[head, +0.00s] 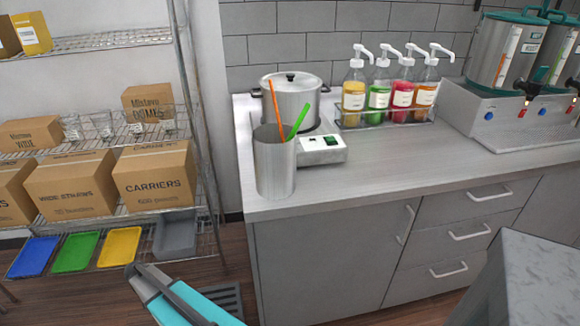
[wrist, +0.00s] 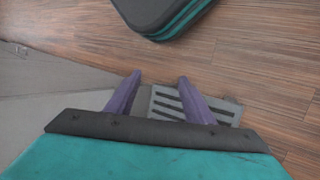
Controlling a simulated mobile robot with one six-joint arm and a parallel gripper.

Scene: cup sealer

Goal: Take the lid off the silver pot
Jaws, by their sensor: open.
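The silver pot (head: 294,103) stands at the back left of the counter in the head view, on a small white appliance. Its lid (head: 291,80), with a dark knob on top, sits on it. A tall metal container (head: 273,170) with an orange and a green stick in it stands in front and hides part of the pot. My gripper (head: 137,273) is low in the head view, left of the counter and well away from the pot. In the wrist view my gripper (wrist: 158,77) is open and empty, pointing at the floor.
Several pump bottles (head: 390,92) stand in a rack right of the pot, with drink dispensers (head: 503,55) farther right. A wire shelf (head: 95,140) with boxes and trays is at left. The counter front (head: 400,180) is clear. A floor grate (wrist: 185,105) lies below my gripper.

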